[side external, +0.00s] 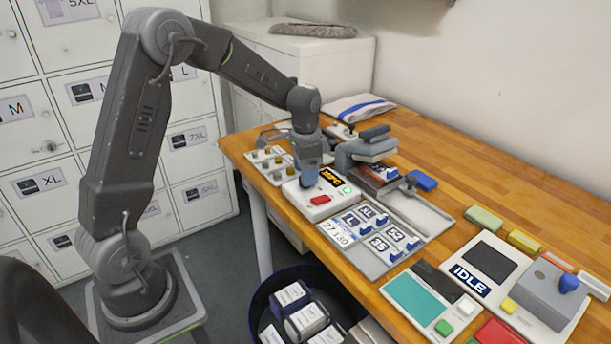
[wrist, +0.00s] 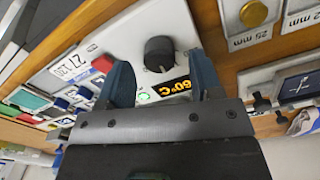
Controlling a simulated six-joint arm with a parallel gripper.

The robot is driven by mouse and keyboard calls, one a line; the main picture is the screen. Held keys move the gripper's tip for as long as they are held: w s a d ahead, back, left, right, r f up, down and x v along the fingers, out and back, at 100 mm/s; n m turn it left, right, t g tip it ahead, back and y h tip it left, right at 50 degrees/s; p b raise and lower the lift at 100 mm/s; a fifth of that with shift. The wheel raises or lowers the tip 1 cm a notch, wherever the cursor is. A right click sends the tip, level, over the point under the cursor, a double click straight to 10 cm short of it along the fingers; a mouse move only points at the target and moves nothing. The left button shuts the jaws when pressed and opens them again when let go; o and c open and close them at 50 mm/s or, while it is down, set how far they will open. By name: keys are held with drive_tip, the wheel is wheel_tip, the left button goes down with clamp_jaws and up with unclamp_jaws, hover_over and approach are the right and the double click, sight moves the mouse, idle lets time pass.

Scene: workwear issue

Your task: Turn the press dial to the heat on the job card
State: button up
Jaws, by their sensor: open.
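The press dial (wrist: 159,54) is a round black knob on a white control box; it shows in the wrist view. My gripper (wrist: 160,60) is open, its two blue fingers on either side of the dial with visible gaps. In the side view my gripper (side external: 308,182) points down over the control box (side external: 318,210) and hides the dial. The orange heat display (wrist: 177,87) is partly covered in the wrist view; its visible part looks like 60°C. It also shows in the side view (side external: 331,177), too small to read surely. I cannot identify the job card with certainty.
The box carries a red button (side external: 320,200) and a lit green button (side external: 346,190). A panel of brass knobs (side external: 268,168) stands left. The press (side external: 368,152) is close behind.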

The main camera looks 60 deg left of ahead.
drive_tip(key=shift+f, duration=0.9)
drive_tip(key=c, duration=0.9)
